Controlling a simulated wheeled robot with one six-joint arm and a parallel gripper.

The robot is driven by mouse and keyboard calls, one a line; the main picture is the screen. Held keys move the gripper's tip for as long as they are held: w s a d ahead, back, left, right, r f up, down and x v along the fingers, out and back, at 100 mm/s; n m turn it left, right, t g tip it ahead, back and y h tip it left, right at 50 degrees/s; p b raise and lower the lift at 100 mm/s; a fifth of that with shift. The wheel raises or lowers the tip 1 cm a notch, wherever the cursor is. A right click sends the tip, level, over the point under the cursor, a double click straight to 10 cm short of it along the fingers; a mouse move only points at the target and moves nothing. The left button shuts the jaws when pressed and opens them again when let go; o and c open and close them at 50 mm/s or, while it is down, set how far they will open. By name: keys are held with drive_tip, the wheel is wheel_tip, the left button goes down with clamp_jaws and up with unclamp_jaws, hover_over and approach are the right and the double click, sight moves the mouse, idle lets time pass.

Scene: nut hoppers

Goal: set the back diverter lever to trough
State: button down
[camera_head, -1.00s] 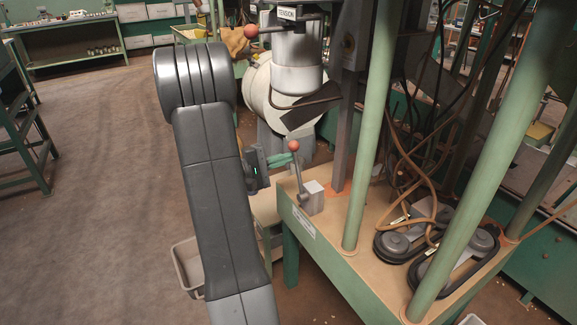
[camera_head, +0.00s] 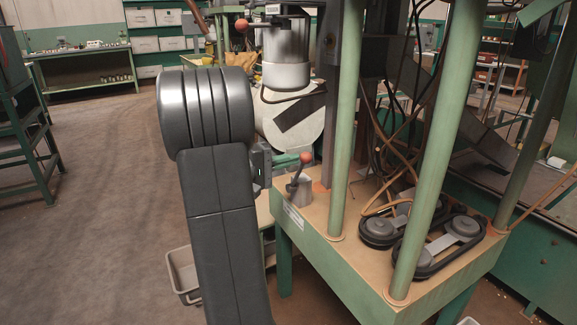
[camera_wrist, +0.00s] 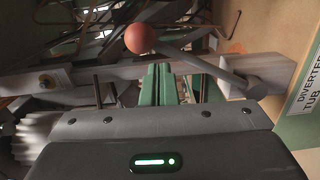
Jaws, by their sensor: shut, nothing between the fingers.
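The diverter lever has an orange-red ball knob (camera_head: 305,158) on a short grey rod, hinged at a grey block (camera_head: 302,192) on the near left corner of the machine table. In the head view the rod leans to the right. In the wrist view the knob (camera_wrist: 140,38) is up and left of the block (camera_wrist: 262,76). My gripper (camera_head: 288,160) has green fingers, shut and empty, just left of the knob. In the wrist view the fingers (camera_wrist: 158,85) are just below the knob; I cannot tell whether they touch it.
Green posts (camera_head: 345,120) rise from the machine table right of the lever. Belts and pulleys (camera_head: 425,240) sit farther right. A second red-knobbed lever (camera_head: 241,24) is above, by a grey cylinder. A label plate (camera_wrist: 305,88), partly cut off, reads "DIVERTER TUB". A grey bin (camera_head: 181,275) stands below.

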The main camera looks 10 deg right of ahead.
drive_tip(key=shift+s+d+f, duration=0.1)
drive_tip(key=shift+s+f, duration=0.1)
drive_tip(key=shift+s, duration=0.1)
drive_tip(key=shift+s+f, duration=0.1)
idle(0.3)
drive_tip(key=a+r+p, duration=0.2)
drive_tip(key=a+p, duration=0.1)
drive_tip(key=a, duration=0.8)
drive_tip(key=shift+a+r, duration=0.25)
drive_tip(key=shift+a, duration=0.05)
